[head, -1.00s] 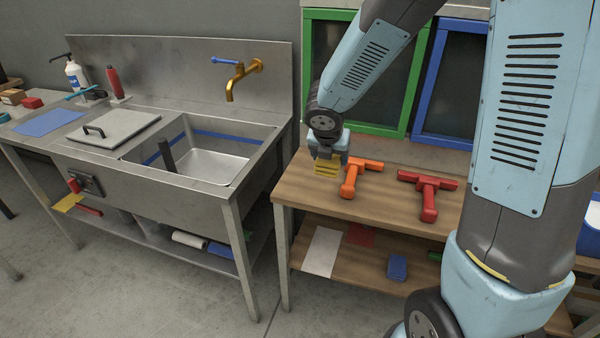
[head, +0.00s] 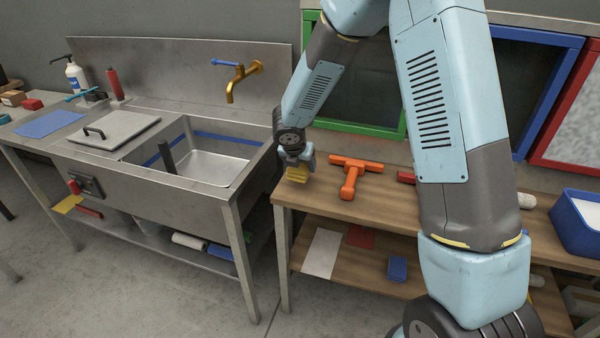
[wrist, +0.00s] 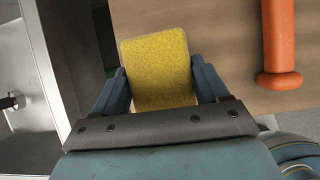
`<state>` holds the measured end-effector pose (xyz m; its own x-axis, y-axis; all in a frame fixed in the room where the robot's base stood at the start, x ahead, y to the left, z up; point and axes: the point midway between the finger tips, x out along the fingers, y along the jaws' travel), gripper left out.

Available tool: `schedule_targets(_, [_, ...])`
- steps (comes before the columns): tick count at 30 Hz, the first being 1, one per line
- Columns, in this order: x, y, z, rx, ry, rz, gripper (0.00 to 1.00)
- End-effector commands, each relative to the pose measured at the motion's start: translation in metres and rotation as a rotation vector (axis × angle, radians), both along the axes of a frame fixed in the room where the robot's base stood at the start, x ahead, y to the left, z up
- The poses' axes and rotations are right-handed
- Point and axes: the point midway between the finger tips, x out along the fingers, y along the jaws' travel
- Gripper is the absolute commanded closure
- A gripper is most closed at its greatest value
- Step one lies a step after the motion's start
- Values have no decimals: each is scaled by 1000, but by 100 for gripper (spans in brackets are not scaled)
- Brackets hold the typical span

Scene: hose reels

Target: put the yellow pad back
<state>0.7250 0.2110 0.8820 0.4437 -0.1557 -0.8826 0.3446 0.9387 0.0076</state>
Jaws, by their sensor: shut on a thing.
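My gripper (head: 296,160) is shut on the yellow pad (head: 297,174), near the left end of the wooden bench (head: 390,212). In the wrist view the pad (wrist: 157,65) sits between the two fingers of my gripper (wrist: 160,88), with its far end sticking out past them. The bench top shows behind it, close to the bench's left edge. I cannot tell whether the pad touches the bench top.
An orange T-shaped tool (head: 350,176) lies right of the pad. A red tool (head: 405,177) is mostly behind my arm. The steel sink (head: 205,165) stands left, across a gap. The bench's lower shelf holds a white sheet (head: 322,252) and a blue pad (head: 397,268).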

Motion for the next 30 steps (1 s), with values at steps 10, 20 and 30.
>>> schedule_targets(10, [5, 4, -33, -2, 1, 1, 55])
schedule_targets(20, [5, 5, -38, 0, 0, 1, 55])
schedule_targets(30, [5, 5, -39, 0, 0, 1, 1])
